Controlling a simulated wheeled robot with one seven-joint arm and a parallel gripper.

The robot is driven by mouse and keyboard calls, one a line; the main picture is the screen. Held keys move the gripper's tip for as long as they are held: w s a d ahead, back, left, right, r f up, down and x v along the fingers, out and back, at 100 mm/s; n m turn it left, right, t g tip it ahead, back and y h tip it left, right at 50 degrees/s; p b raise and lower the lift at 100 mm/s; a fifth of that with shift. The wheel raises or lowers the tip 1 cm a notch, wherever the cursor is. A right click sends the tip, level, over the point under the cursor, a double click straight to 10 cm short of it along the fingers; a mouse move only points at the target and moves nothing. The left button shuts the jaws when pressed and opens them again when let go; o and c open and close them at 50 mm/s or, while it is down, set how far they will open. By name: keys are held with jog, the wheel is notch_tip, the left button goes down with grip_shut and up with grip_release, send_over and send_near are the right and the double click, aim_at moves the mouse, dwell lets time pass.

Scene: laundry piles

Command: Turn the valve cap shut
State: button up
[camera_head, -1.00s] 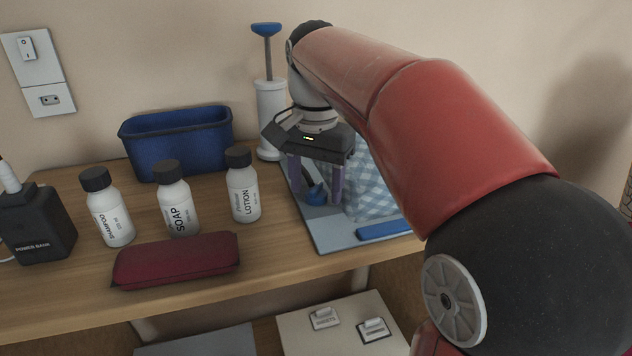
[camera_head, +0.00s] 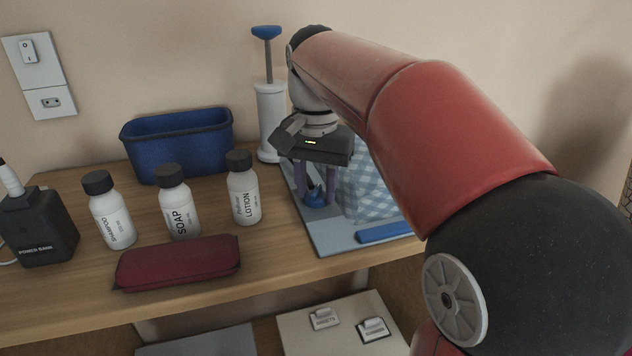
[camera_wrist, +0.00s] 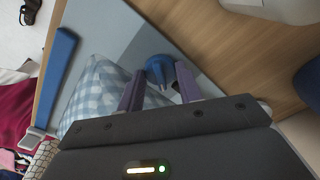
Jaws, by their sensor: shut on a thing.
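The blue valve cap (camera_head: 315,197) sits at the near left side of a blue-and-white checked bag (camera_head: 372,190), on a grey-blue board (camera_head: 330,238). My gripper (camera_head: 315,193) points down over the cap, its two purple fingers shut on it from either side. In the wrist view the cap (camera_wrist: 159,68) shows between the fingertips (camera_wrist: 160,72), with a fin-like grip on top. The checked bag (camera_wrist: 100,85) lies beside it there. The cap's seat is hidden, so I cannot tell how tightly it is closed.
A white pump (camera_head: 271,120) with a blue handle stands behind my gripper. A blue bin (camera_head: 178,145), several white bottles (camera_head: 243,190) and a maroon case (camera_head: 178,262) are to the left. A blue bar (camera_head: 384,232) lies at the board's front edge.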

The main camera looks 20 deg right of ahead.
aim_at(316, 189)
jog(key=o, duration=1)
jog(key=shift+r, duration=3.9)
jog(key=shift+c, duration=0.3)
